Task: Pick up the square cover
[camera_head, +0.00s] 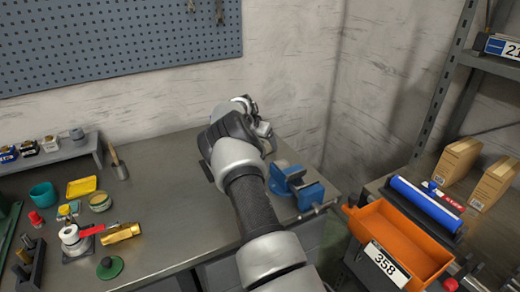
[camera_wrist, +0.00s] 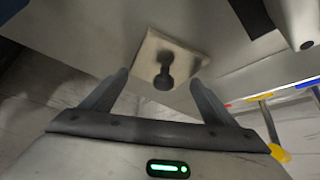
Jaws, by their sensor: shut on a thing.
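The square cover (camera_wrist: 176,50) is a thin cream plate with a dark round knob (camera_wrist: 163,78) standing on its face. It shows in the wrist view, straight ahead of my gripper (camera_wrist: 159,77). My gripper is shut on the cover, with one finger on each side of the knob; the exact contact at the fingertips is hard to see. In the head view my arm reaches over the bench toward the back wall and hides the gripper's fingers and the cover.
A blue vise (camera_head: 297,186) stands on the bench (camera_head: 165,217) just right of my arm. A yellow tray (camera_head: 81,187), a teal cup (camera_head: 43,194) and small parts lie at the left. An orange bin (camera_head: 400,240) is at the right. The bench middle is clear.

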